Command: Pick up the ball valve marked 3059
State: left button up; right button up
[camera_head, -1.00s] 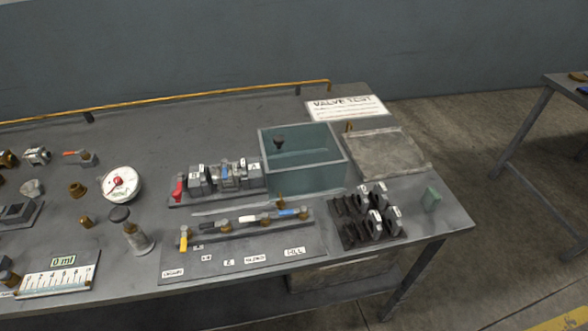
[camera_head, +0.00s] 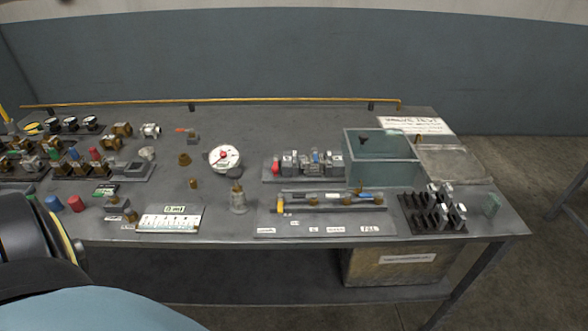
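No marking 3059 can be read in the head view, so I cannot tell which part is that ball valve. A small valve-like part with an orange-red handle (camera_head: 192,136) stands at the back of the bench. A silver fitting (camera_head: 151,131) and a brass fitting (camera_head: 121,129) are to its left. Several brass and silver valve bodies (camera_head: 62,141) sit in a dark rack at the far left, too small to read. Neither of my grippers is in view; only a part of my own body shows at the lower left.
The grey bench (camera_head: 240,263) carries a round gauge (camera_head: 224,157), a glass tank (camera_head: 382,168), a test manifold (camera_head: 310,165), a black rack of clamps (camera_head: 422,216) and a white scale card (camera_head: 170,222). A yellow pipe (camera_head: 230,101) runs along the back. A box (camera_head: 392,268) is underneath.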

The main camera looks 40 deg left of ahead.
aim_at(310, 167)
jog(key=u, duration=0.75)
jog(key=i, duration=0.3)
